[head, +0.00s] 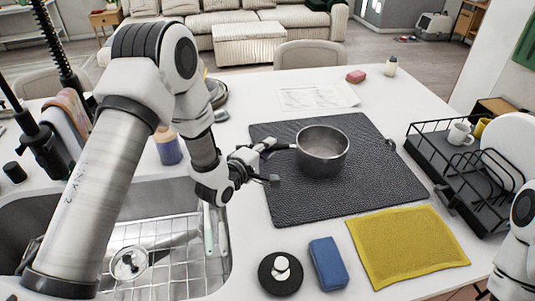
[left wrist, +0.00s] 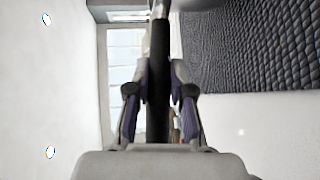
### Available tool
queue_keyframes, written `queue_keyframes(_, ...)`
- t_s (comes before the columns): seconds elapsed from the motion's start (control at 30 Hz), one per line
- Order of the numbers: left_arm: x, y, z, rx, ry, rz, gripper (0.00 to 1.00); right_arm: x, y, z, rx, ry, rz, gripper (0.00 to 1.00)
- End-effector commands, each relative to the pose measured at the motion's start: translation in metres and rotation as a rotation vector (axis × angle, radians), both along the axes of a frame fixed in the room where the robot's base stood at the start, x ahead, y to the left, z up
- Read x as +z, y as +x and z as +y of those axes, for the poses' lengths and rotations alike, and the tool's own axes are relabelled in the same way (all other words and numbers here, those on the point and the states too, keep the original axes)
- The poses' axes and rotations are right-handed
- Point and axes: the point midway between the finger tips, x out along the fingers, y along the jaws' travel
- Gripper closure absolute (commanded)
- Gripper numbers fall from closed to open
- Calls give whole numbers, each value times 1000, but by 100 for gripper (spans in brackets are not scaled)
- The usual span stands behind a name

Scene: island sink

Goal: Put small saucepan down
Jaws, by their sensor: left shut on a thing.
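The small saucepan (head: 322,152) is a grey metal pot, upright at the dark textured mat (head: 300,205) in the middle of the counter. I cannot tell whether its base touches the mat or hangs just above it. My left gripper (head: 268,160) is shut on the saucepan's handle, to the left of the pot. In the left wrist view the dark handle (left wrist: 158,95) runs between the two fingers, and part of the pot (left wrist: 203,4) shows at the top edge beside the mat (left wrist: 250,50). My right gripper is not in view.
The sink (head: 160,235) lies at the front left. A yellow cloth (head: 408,245), a blue sponge (head: 328,264) and a black round item (head: 273,284) lie in front of the mat. A black dish rack (head: 432,160) stands right. Papers (head: 312,96) lie behind the mat.

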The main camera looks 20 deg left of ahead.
Motion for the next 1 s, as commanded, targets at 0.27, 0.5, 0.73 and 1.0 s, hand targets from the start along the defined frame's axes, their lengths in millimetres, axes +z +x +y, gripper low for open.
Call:
queue_keyframes(0.27,-30,0,-1,-1,0,-1,100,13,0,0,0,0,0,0)
queue_keyframes(0.5,-34,-1,-1,-1,0,-1,100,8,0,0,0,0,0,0)
queue_keyframes(0.73,-34,-1,-1,-1,1,3,53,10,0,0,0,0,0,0)
queue_keyframes(1.0,-32,-9,2,0,1,4,53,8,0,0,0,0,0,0)
